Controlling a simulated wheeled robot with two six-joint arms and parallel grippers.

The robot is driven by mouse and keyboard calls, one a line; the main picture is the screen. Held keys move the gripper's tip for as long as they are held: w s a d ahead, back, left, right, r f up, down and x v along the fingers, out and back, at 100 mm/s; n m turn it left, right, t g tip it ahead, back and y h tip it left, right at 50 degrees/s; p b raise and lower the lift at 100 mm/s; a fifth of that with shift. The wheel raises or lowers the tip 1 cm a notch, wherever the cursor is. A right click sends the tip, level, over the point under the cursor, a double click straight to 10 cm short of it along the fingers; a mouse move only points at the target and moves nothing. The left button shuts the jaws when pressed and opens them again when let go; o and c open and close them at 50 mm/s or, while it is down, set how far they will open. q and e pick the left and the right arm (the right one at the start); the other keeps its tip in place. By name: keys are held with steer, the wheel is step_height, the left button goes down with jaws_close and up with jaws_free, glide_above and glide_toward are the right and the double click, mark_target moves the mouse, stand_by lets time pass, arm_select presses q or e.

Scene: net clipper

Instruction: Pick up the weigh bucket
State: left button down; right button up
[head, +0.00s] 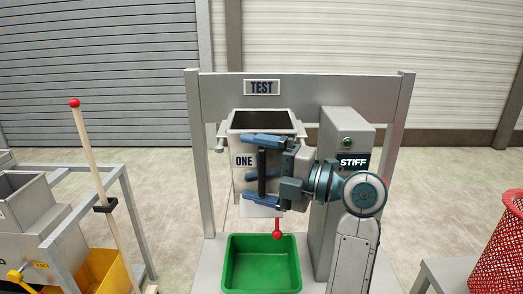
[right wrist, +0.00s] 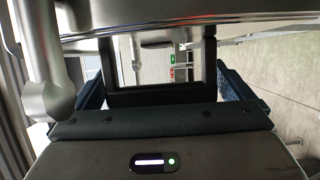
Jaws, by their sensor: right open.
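The weigh bucket (head: 241,186) is a light grey box marked ONE, with a dark open top. It sits upright in the grey TEST frame. A black upright handle (head: 262,174) shows on its front. My right gripper (head: 256,170) is at the front of the bucket, open, with one blue finger above and one below the handle's middle. In the right wrist view a black bar loop (right wrist: 155,97) lies between the two blue fingers; contact cannot be told. The gripper hides part of the bucket's front. My left gripper is not in view.
A green tray (head: 233,277) stands below the bucket, with a red ball knob (head: 277,235) above it. A grey column marked STIFF (head: 340,125) stands close at the right. A red mesh basket (head: 502,250) is far right; a red-tipped lever (head: 92,150) rises at left.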

steer(key=c, duration=0.9)
steer(key=shift+c, duration=0.9)
steer(key=shift+w, duration=0.1)
